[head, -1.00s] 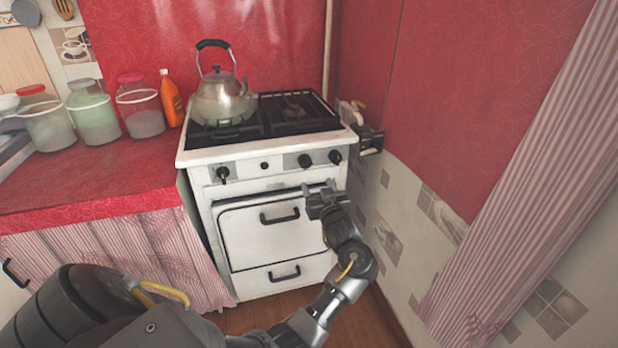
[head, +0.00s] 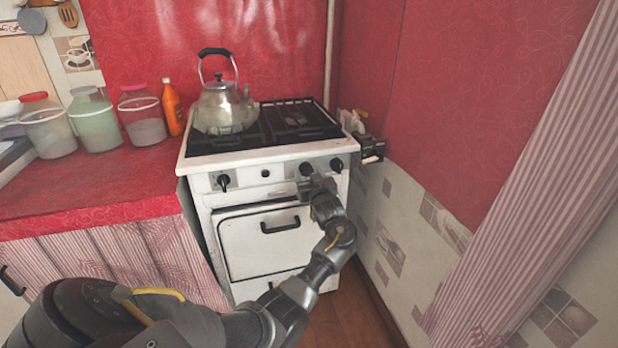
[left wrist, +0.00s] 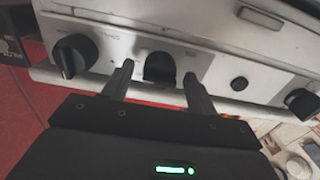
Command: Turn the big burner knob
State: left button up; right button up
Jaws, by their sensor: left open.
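The white stove's front panel carries dark knobs: a left one (head: 223,181), a middle-right one (head: 306,168) and a far-right one (head: 336,164). I cannot tell from any label which is the big burner knob. My left gripper (head: 314,183) is open at the panel, just below the middle-right knob in the head view. In the left wrist view, turned upside down, its fingers (left wrist: 159,72) stand on either side of that knob (left wrist: 160,67), with the far-right knob (left wrist: 75,55) outside them. Contact cannot be told. My right gripper is not in view.
A metal kettle (head: 225,105) stands on the left of the stove top. A small dark button (head: 265,173) sits between the knobs. The oven door handle (head: 280,225) projects below the panel. The tiled wall (head: 395,245) is close on the right.

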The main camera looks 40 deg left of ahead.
pick_arm(q)
jog(key=c, duration=1)
jog(key=shift+n, duration=0.4)
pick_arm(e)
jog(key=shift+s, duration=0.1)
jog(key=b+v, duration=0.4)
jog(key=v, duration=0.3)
pick_arm(q)
jog(key=n+b, duration=0.4)
jog(key=n, duration=1.3)
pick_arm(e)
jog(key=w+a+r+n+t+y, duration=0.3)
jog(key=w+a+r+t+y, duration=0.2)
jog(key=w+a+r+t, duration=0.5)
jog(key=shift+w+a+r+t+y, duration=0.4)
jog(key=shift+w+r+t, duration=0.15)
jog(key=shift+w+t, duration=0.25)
